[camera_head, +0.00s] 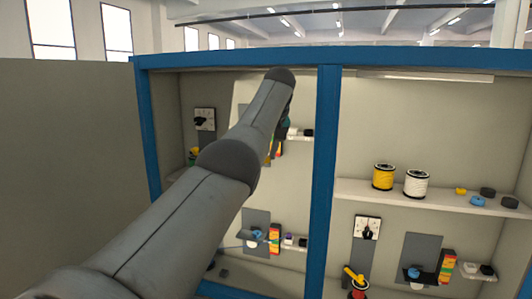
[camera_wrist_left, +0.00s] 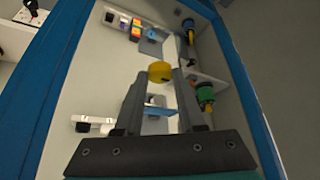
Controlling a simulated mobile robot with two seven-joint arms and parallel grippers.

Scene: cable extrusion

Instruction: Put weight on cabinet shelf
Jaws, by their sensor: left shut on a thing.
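My left gripper (camera_wrist_left: 160,80) is shut on a small yellow round weight (camera_wrist_left: 160,70), which sits between the fingertips in the left wrist view. In the head view my left arm reaches into the left bay of the blue-framed cabinet (camera_head: 325,150) and mostly hides the gripper; the held weight cannot be made out there. The right bay's shelf (camera_head: 432,203) carries another yellow weight (camera_head: 460,190), a blue weight (camera_head: 478,202) and black weights (camera_head: 510,202) at its right end. My right gripper is not in view.
A yellow spool (camera_head: 383,177) and a white spool (camera_head: 417,183) stand on the right bay's shelf, with bare shelf between them and the weights. Devices, coloured bins (camera_head: 447,266) and a dial panel (camera_head: 367,228) sit below. The blue centre post separates the bays.

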